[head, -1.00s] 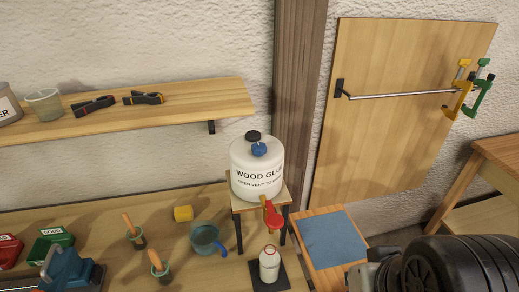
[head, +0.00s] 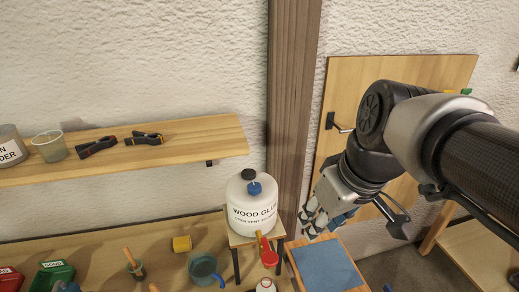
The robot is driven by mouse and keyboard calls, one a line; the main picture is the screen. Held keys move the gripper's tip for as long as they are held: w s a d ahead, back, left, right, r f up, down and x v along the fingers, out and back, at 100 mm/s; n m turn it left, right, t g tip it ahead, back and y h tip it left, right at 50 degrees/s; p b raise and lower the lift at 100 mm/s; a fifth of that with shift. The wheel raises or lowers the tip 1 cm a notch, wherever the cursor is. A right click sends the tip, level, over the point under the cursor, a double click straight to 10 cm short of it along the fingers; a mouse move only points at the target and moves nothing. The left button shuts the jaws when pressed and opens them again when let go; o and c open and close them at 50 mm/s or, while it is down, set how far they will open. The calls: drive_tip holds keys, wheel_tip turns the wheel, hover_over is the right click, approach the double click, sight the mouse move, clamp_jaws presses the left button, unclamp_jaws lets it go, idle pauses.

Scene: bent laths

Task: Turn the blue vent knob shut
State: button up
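The blue vent knob (head: 255,188) sits on top of the white wood glue jug (head: 251,206), in front of a black cap (head: 248,174). The jug stands on a small wooden stand (head: 233,240), with a red-handled tap (head: 269,257) at its front. My gripper (head: 345,222) is to the right of the jug, at about its height or a little lower, apart from the knob. Its fingers look spread, with nothing seen between them.
A shelf (head: 200,140) with black clamps (head: 98,147) and a clear cup (head: 50,145) is at left. A wooden post (head: 290,110) rises behind the jug. A blue mat (head: 328,267) lies below my gripper. A mug (head: 205,270) and yellow block (head: 182,244) are on the bench.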

sight(255, 186)
drive_tip(key=shift+o, duration=1.3)
drive_tip(key=w+a+r+n+y+p, duration=0.1)
drive_tip(key=w+a+r+n+p, duration=0.2)
drive_tip(key=w+r, duration=0.2)
drive_tip(key=w, duration=0.3)
drive_tip(key=shift+r+g+p, duration=0.35)
drive_tip(key=shift+r+g, duration=0.05)
drive_tip(key=shift+o, duration=0.7)
drive_tip(key=w+a+r+n+y+p, duration=0.1)
drive_tip(key=w+a+r+n+p, duration=0.1)
drive_tip(key=w, duration=0.5)
drive_tip(key=shift+w+a+n+g+p, duration=0.3)
drive_tip(key=shift+w+a+n+p, duration=0.1)
drive_tip(key=shift+a+n+p, duration=0.35)
drive_tip(key=b+x, duration=0.1)
drive_tip(key=x, duration=1.6)
drive_tip(key=shift+f, duration=0.15)
drive_tip(key=c, duration=1.1)
